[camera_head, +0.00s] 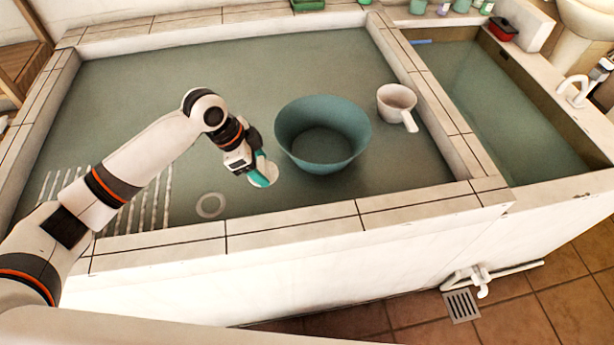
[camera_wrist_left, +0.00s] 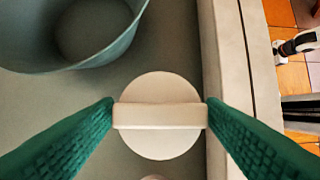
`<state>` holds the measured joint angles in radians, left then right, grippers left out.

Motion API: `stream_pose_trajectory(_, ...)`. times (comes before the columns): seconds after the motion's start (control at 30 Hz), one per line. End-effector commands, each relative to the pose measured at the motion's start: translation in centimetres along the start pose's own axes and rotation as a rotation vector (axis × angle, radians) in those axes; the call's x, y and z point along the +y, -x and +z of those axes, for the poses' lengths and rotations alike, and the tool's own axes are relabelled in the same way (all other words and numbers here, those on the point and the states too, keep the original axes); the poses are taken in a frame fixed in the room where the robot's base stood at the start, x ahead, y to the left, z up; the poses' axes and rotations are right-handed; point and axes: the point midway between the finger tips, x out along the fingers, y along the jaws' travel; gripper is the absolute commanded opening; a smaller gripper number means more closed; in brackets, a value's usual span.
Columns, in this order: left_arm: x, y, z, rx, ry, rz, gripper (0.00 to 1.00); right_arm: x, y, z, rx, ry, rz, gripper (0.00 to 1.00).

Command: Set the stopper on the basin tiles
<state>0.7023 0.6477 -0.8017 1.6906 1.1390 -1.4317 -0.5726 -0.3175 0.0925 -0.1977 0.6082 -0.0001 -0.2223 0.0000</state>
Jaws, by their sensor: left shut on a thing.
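The stopper (camera_wrist_left: 158,140) is a pale round disc with a straight bar handle across it, seen from above in the left wrist view. My left gripper (camera_head: 262,174) is shut on the bar, with a green finger at each end of it in the wrist view. In the head view the gripper hangs inside the large basin, left of the blue-green tub, and mostly hides the stopper. The basin tiles (camera_head: 290,225) form a pale rim along the basin's near side. My right gripper is not in view.
The blue-green tub (camera_head: 322,135) stands close right of my left gripper. A white dipper (camera_head: 397,100) lies beyond it. A pale ring (camera_head: 210,205) is on the basin floor near the front rim, beside white slats (camera_head: 140,205). The near tile rim looks clear.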

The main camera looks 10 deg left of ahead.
Motion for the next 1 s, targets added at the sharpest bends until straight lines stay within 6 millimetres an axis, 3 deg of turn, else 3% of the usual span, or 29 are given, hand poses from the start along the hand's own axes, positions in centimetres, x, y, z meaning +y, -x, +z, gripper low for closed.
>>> stream_pose_trajectory(0.1, -0.1, -1.3, -0.6, 0.003, 0.003, -0.005, 0.41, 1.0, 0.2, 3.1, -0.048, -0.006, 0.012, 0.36)
stream_pose_trajectory(0.2, -0.1, -3.1, -1.3, 0.002, 0.003, -0.005, 0.41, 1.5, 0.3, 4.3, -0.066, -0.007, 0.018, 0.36)
stream_pose_trajectory(0.37, -0.1, -5.3, -2.1, 0.0, 0.001, -0.003, 0.41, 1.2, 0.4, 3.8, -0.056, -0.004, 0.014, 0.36)
stream_pose_trajectory(0.6, -0.1, -7.3, -3.0, 0.002, 0.001, -0.003, 0.41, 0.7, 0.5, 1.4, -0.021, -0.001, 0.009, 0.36)
stream_pose_trajectory(0.77, -0.1, -9.2, -3.8, 0.001, 0.0, -0.003, 0.41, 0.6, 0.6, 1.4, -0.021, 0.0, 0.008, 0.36)
stream_pose_trajectory(1.0, -0.1, -9.3, -3.8, 0.0, -0.002, -0.001, 0.41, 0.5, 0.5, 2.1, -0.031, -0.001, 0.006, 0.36)
